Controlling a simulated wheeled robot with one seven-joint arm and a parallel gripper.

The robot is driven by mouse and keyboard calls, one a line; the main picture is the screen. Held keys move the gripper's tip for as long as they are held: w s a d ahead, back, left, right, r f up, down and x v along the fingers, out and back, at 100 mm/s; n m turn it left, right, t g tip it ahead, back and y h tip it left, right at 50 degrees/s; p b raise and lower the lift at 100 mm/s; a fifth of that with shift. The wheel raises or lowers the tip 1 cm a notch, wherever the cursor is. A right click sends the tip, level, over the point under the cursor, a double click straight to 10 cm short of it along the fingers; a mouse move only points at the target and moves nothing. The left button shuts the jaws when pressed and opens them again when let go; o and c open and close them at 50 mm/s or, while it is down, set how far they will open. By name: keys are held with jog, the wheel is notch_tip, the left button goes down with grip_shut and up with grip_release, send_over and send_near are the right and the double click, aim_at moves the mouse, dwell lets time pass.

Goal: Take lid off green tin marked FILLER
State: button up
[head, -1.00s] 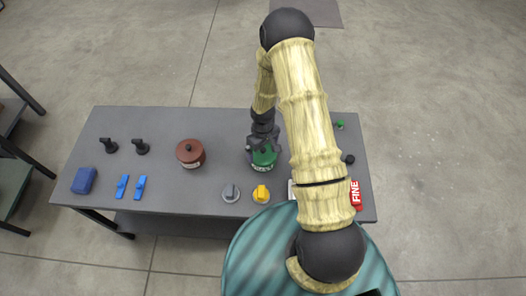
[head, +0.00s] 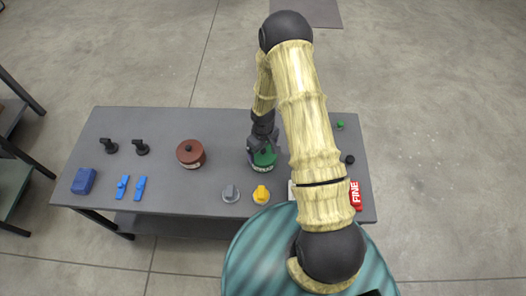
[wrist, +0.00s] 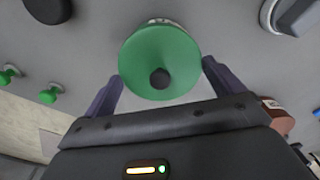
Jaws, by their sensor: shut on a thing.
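The green tin (head: 264,168) stands on the grey table, right of its middle, with a pale label on its near side. Its lettering is too small to read surely. Its round green lid (wrist: 150,52) has a black knob in the centre. My gripper (head: 263,146) is over the tin from above. In the wrist view my gripper (wrist: 163,84) has one finger on each side of the lid, shut on it. The tin's body is mostly hidden under the lid there. I cannot tell whether there is a gap between them.
A brown lidded pot (head: 191,154) stands to the left. Grey (head: 231,194) and yellow (head: 261,195) knobbed pieces sit near the front edge. Blue pieces (head: 131,188) lie at the left. The table (head: 222,130) is clear between pot and tin.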

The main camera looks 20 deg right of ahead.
aim_at(263, 150)
jog(key=shift+r, duration=0.1)
notch_tip(263, 150, up, 10)
jog(key=shift+b, duration=0.35)
dwell(0.5)
notch_tip(263, 150, down, 7)
jog(key=m, duration=0.5)
jog(key=shift+f, duration=0.2)
